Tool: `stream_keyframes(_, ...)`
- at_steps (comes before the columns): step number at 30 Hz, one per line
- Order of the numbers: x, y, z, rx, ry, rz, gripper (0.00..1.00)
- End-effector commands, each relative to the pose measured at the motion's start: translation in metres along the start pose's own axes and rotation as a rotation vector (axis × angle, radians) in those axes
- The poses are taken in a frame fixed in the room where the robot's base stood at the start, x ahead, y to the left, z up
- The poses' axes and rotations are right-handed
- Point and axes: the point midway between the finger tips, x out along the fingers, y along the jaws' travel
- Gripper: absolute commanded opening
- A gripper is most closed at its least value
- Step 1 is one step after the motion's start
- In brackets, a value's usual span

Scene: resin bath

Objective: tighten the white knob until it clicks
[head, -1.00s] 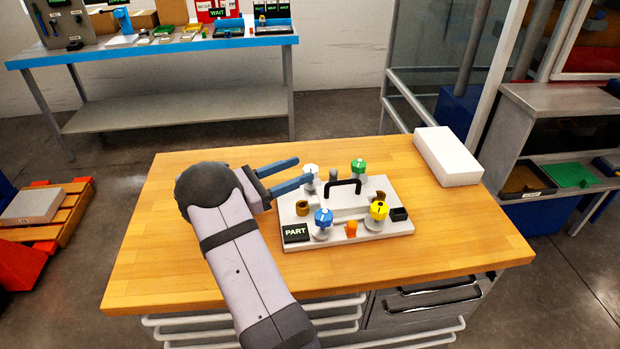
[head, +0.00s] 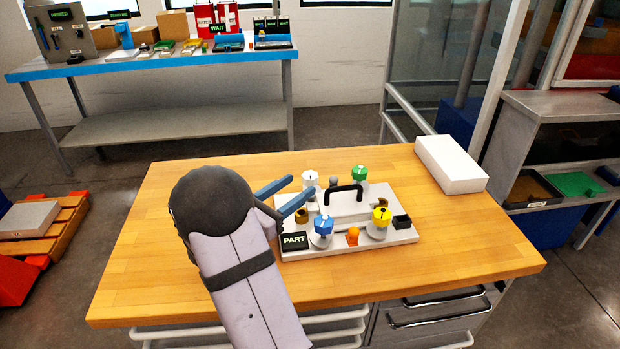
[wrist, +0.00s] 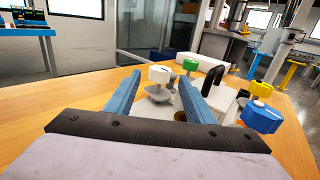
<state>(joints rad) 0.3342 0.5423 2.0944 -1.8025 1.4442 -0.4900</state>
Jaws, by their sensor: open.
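The white knob (head: 310,177) stands upright at the back left of the pale fixture plate (head: 350,243). It has a dark mark on its top. My gripper (head: 301,184) is open and empty, its blue fingers pointing at the knob from the left. In the wrist view the white knob (wrist: 160,74) shows between the fingertips of my gripper (wrist: 159,78), seemingly just beyond them. I cannot tell whether the fingers reach around it. Nothing hides its top in either view.
A green knob (head: 359,173), a blue knob (head: 323,225) and a yellow knob (head: 381,216) share the plate. A black handle (head: 344,191) arches over its middle. A black PART sign (head: 293,240) sits at the front left. A white block (head: 451,163) lies at the right.

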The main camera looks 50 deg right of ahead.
Motion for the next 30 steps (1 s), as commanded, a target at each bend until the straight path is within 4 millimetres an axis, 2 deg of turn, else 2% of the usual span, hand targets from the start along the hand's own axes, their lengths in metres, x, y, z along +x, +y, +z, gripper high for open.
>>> stream_keyframes(12, 0.051, -0.001, 0.0, 0.0, 0.0, -0.003, 0.49)
stream_keyframes(17, 0.059, -0.001, 0.0, 0.0, 0.0, -0.002, 0.49)
stream_keyframes(25, 0.06, 0.0, 0.0, 0.0, -0.001, -0.001, 0.49)
stream_keyframes(26, 0.06, 0.0, 0.0, 0.0, 0.0, -0.001, 0.47)
stream_keyframes(30, 0.06, 0.0, 0.0, 0.0, 0.0, -0.001, 0.13)
